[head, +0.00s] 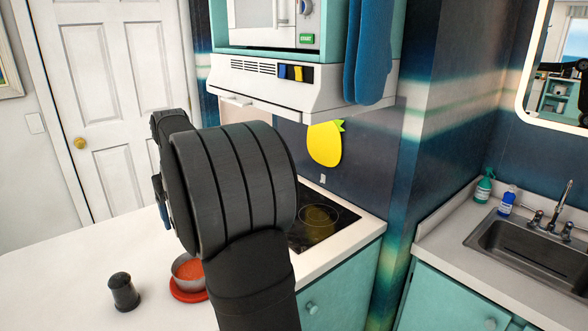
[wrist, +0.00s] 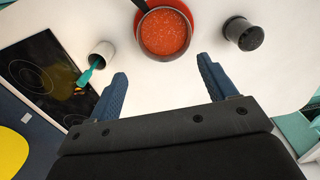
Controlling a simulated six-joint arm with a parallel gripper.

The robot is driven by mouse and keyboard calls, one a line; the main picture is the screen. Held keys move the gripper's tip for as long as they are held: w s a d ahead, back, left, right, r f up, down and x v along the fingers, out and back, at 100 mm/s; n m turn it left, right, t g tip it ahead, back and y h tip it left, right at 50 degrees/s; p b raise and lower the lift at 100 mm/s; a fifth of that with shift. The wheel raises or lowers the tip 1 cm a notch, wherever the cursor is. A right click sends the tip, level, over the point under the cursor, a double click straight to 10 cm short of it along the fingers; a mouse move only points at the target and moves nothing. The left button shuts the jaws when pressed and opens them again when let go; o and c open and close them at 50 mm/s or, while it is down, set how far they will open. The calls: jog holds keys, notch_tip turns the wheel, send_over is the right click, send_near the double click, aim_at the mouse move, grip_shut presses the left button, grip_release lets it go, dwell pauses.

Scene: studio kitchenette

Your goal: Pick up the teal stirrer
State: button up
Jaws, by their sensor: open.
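A pot of orange-red food (wrist: 165,32) sits on a red round mat (head: 190,294), ahead of the fingers. A dark shaker (head: 123,292) stands on the white counter (head: 60,285). The black cooktop (head: 327,222) lies behind my arm, below a white hood (head: 290,85).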

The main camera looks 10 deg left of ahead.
jog(key=c, duration=0.8)
